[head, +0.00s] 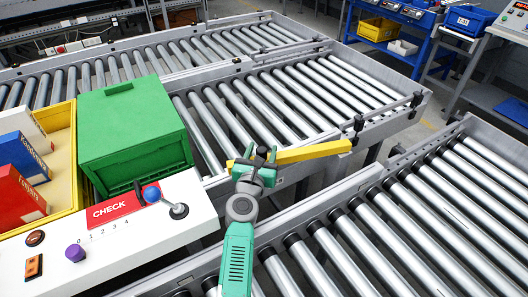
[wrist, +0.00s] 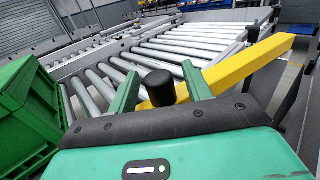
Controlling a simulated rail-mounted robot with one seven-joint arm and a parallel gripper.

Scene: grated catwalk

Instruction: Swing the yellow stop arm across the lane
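The yellow stop arm (head: 318,152) is a long bar near the front rail of the middle roller lane, pointing right in the head view. In the wrist view the yellow stop arm (wrist: 245,65) runs from behind the fingers to the upper right. A black upright knob (wrist: 159,87) stands at its near end. My gripper (head: 261,158) is at that end of the bar. In the wrist view my gripper (wrist: 160,76) has its two green fingers apart, one on each side of the knob, with visible gaps. Whether the fingers reach below the knob's top cannot be told.
A green crate (head: 130,130) stands left of my gripper, beside a yellow tray (head: 62,185) of boxes. A white console (head: 130,235) with a blue-ball lever (head: 152,194) and purple knob (head: 75,252) is front left. Another roller lane (head: 400,230) lies front right. The visible rollers are empty.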

